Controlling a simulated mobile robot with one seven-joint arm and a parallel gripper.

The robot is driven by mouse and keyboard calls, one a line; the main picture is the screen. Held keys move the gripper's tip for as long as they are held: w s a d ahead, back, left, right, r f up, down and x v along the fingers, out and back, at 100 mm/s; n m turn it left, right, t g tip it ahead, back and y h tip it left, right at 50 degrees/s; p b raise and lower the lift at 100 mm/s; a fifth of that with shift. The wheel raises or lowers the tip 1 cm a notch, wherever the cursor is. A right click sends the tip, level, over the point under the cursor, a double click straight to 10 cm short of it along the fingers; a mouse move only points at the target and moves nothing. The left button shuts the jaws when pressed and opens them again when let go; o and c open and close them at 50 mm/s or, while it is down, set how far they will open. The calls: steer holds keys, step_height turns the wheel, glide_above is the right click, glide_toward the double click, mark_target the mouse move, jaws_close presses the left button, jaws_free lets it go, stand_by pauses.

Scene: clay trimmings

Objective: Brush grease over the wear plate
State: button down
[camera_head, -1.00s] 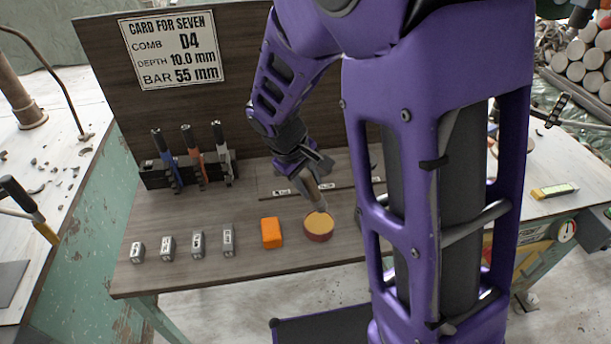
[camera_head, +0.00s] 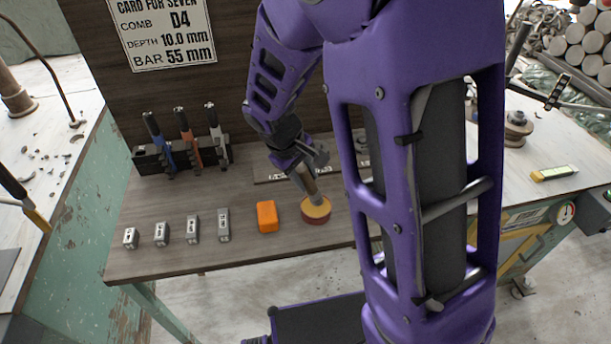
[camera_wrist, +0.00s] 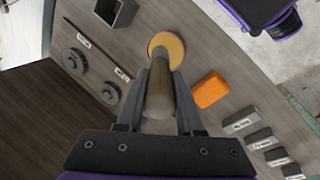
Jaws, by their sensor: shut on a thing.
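The handle slants down to a round, dark red pot (camera_head: 317,218) of yellow-orange grease, which also shows in the wrist view (camera_wrist: 177,47). The brush's lower end is over or in the grease; I cannot tell whether it touches. The bristles are not clearly seen. No plate in view can be surely picked out as the wear plate.
An orange block (camera_head: 267,217) sits left of the pot, with several grey labelled blocks (camera_head: 192,229) beyond it. A rack (camera_head: 150,160) holds three handled tools. The wrist view shows a square tube (camera_wrist: 117,12), a thin labelled bar and round discs (camera_wrist: 75,61).

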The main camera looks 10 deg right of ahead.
mark_target(305, 165)
steer(key=shift+f+b, duration=0.65)
steer(key=shift+b, duration=0.05)
stand_by(1.6)
steer(key=shift+r+p, duration=1.9)
steer(key=shift+r, duration=1.65)
